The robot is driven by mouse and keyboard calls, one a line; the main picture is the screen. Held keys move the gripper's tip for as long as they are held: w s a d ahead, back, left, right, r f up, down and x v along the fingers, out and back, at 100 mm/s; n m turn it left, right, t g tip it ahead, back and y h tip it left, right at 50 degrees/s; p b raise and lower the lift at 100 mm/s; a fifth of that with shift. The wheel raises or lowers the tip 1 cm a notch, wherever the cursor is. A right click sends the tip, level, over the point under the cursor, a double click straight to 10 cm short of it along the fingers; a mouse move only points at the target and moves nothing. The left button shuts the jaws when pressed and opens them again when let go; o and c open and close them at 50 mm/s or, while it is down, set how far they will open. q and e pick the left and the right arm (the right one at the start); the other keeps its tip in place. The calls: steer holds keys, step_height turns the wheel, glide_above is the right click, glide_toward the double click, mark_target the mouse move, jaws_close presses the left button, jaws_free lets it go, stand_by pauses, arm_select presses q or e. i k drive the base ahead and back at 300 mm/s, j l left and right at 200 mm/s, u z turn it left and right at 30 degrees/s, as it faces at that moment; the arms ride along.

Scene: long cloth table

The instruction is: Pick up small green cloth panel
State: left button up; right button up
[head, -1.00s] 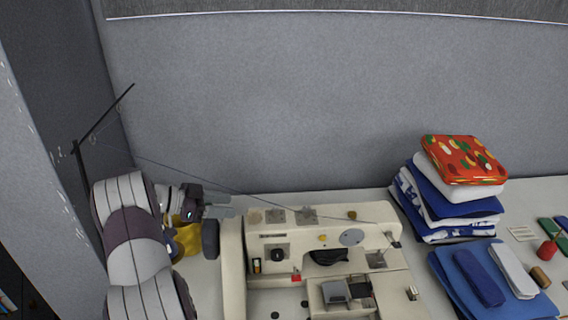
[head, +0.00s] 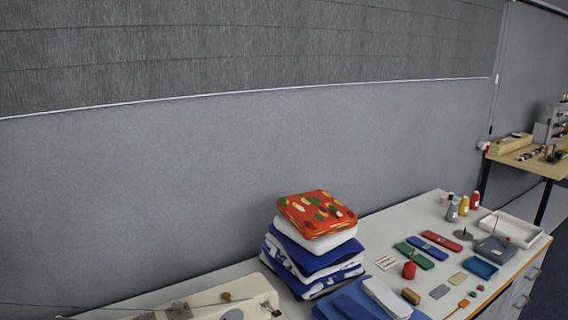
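A small flat green panel (head: 414,256) lies on the white tabletop in the right half of the head view. A blue strip (head: 428,248) and a red strip (head: 441,240) lie beside it, running the same way. A red spool-like object (head: 409,270) stands close in front of the green panel. Neither of my grippers is in view.
A tall stack of folded cloths (head: 317,250) stands left of the panel. Blue and white folded cloths (head: 386,297) lie in front. A sewing machine (head: 232,299) shows at the bottom edge. Bottles (head: 463,205) and a white tray (head: 509,230) stand farther right.

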mark_target(424, 263)
steer(key=l+u, duration=0.15)
steer(key=u, duration=0.2)
steer(key=l+u, duration=0.1)
steer(key=u, duration=0.25)
steer(key=l+u, duration=0.15)
steer(key=l, duration=0.5)
steer(key=l+u, duration=0.15)
steer(key=l, duration=0.5)
steer(key=l+u, duration=0.2)
steer(key=l, duration=0.5)
steer(key=l+u, duration=0.15)
steer(key=l, duration=0.5)
steer(key=k+l+u, duration=0.15)
steer(key=l, duration=0.45)
steer(key=k+l, duration=0.1)
steer(key=l, duration=0.3)
steer(key=k+l, duration=0.1)
steer(key=l, duration=0.25)
